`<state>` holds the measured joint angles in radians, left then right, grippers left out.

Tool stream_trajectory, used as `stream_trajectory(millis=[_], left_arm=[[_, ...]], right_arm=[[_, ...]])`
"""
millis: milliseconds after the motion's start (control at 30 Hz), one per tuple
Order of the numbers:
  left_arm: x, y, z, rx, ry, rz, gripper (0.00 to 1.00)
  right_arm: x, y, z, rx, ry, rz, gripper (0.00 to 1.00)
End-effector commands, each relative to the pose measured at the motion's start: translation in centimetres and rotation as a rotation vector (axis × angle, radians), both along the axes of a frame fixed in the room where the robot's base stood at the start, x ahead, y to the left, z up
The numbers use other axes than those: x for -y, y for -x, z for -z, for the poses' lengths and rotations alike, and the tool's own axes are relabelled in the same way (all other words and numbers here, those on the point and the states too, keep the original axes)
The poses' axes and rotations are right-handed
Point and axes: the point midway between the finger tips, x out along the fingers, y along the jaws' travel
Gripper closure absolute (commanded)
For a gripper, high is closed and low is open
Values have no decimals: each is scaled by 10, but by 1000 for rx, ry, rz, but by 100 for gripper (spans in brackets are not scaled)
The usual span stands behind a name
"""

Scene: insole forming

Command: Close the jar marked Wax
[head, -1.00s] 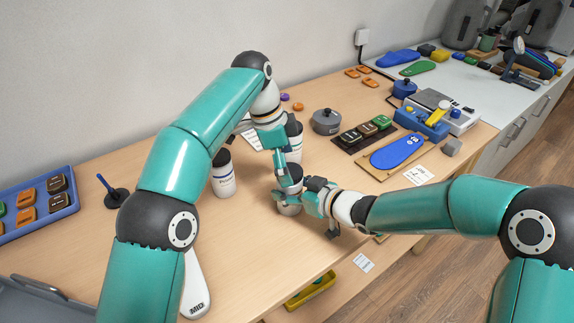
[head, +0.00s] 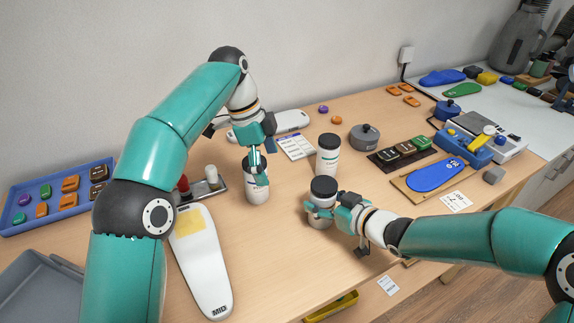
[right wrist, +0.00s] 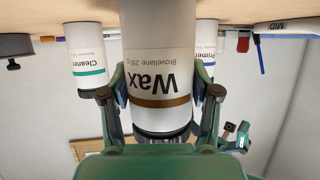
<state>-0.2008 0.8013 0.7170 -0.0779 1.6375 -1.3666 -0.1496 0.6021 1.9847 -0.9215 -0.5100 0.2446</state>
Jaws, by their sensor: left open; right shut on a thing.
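The Wax jar (head: 320,217), white with a dark top (head: 324,187), stands upright at the middle front of the table. My right gripper (head: 334,212) is shut around its side. The right wrist view shows the jar (right wrist: 157,75) upside down, with its Wax label and brown stripe between the fingers (right wrist: 160,98). I cannot tell how tightly the dark top sits. My left gripper (head: 258,160) is open and apart from the Wax jar, at the top of the Primer jar (head: 257,190). It partly hides that jar's lid, and I cannot tell whether it touches it.
The Cleaner jar (head: 327,162) stands behind the Wax jar. A grey pot (head: 364,137) and a blue insole on a board (head: 399,186) lie to the right. A white MID insole form (head: 203,265) is at the left front. Bare table lies between it and the Wax jar.

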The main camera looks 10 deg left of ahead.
Motion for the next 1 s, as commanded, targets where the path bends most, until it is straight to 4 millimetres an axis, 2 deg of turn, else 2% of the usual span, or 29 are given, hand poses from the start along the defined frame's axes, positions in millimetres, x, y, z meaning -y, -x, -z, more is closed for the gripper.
stream_trajectory(millis=[367,400,567,1000], left_arm=[[-7,0,0,-1,0,0,0],[-7,0,0,-1,0,0,0],[-7,0,0,0,0,0,0],[-6,0,0,0,0,0,0]], right_arm=[[0,0,0,-1,0,-1,100],[0,0,0,-1,0,-1,37],[0,0,0,-1,0,-1,10],[4,3,-2,0,0,0,9]])
